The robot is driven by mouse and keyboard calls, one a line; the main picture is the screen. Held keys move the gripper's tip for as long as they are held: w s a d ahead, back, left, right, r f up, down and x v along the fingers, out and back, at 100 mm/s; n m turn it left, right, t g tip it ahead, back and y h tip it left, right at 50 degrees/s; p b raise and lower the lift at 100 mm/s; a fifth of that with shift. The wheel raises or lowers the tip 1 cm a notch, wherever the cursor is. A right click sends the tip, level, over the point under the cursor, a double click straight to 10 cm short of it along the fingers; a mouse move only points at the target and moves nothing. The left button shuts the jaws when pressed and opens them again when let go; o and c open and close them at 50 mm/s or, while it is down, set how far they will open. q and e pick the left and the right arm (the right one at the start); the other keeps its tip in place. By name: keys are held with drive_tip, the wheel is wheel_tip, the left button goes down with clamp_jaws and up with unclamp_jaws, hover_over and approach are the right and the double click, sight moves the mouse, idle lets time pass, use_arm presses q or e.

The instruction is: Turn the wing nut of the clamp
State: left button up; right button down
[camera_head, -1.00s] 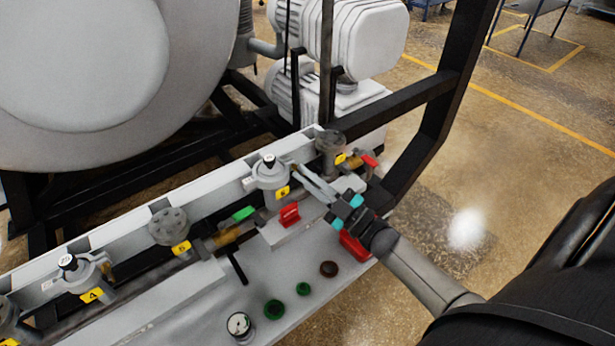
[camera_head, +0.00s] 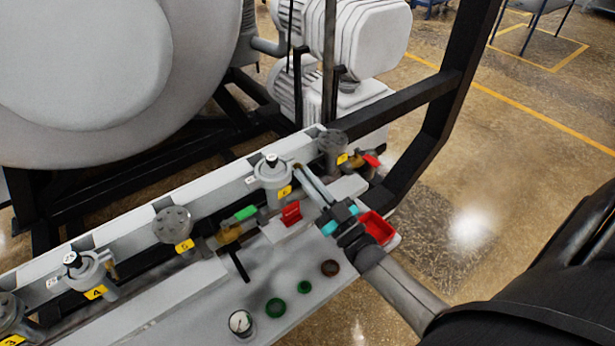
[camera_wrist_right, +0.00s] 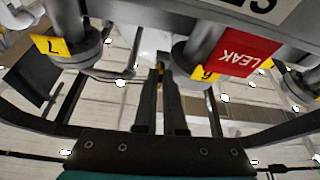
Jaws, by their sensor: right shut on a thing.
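The clamp (camera_head: 272,175) is a grey ring around the valve fitting with yellow tag 6. That fitting also shows in the wrist view (camera_wrist_right: 190,62), with tag 6 below it. A small brass-coloured piece, apparently the wing nut (camera_wrist_right: 160,66), lies between the fingertips of my right gripper (camera_wrist_right: 160,74). In the head view my right gripper (camera_head: 299,168) reaches in from the lower right, just right of the clamp, and is shut on this piece. Its fingers mostly hide the nut, so its wing angle cannot be told. My left gripper is out of view.
Fittings tagged 4 (camera_head: 88,272) and 5 (camera_head: 173,226) stand left along the rail. A red LEAK sign (camera_wrist_right: 236,56) is close beside tag 6. A red tray (camera_head: 377,229) is at the bench's right end. A black frame post (camera_head: 437,115) rises behind my arm.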

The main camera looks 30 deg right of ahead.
idle(0.3)
drive_tip(key=c, duration=1)
unclamp_jaws()
drive_tip(key=shift+a+f, duration=0.1)
